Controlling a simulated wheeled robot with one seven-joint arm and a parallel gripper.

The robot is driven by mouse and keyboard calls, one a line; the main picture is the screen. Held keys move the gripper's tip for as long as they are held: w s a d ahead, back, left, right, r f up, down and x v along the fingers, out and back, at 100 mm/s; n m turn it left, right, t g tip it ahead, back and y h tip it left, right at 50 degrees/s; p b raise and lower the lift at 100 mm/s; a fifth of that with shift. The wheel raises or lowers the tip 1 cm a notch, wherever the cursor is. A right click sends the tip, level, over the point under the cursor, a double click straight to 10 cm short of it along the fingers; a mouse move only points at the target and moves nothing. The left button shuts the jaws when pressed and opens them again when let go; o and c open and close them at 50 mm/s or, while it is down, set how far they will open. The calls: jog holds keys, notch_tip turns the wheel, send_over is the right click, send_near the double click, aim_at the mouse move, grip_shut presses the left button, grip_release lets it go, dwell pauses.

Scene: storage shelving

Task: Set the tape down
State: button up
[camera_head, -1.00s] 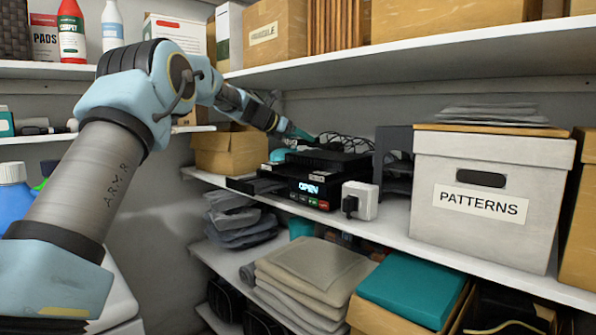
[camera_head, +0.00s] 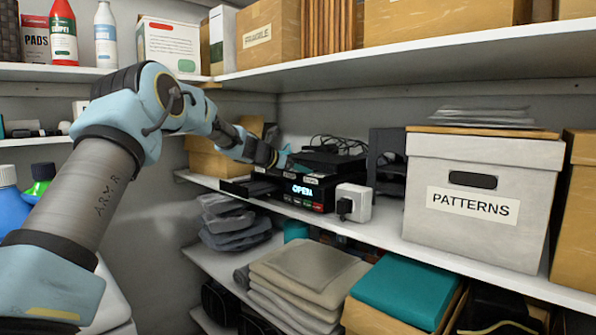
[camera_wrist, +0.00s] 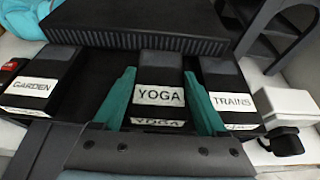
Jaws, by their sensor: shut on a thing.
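My gripper (camera_wrist: 160,98) shows in the wrist view with its two teal fingers shut on the black tape labelled YOGA (camera_wrist: 161,69). One finger is on each side of the tape. The tape is at or just above the top of a black player, between the tape labelled GARDEN (camera_wrist: 42,75) and the tape labelled TRAINS (camera_wrist: 224,80). I cannot tell whether its underside touches. In the head view my gripper (camera_head: 284,158) is over the player (camera_head: 300,192), whose display reads OPEN. The held tape is hard to make out there.
A black ribbed box (camera_wrist: 140,22) lies behind the tapes. A white plug adapter (camera_head: 353,203) stands right of the player, and the PATTERNS box (camera_head: 480,200) farther right. A cardboard box (camera_head: 208,160) is to the left. The upper shelf (camera_head: 420,50) overhangs this space.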

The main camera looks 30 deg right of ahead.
jog(key=shift+f, duration=0.15)
jog(key=o, duration=1.2)
jog(key=shift+a+r, duration=0.1)
jog(key=shift+r, duration=0.15)
jog(key=b+v, duration=0.4)
jog(key=v, duration=0.7)
jog(key=shift+s+a+r, duration=0.1)
jog(key=shift+a, duration=0.25)
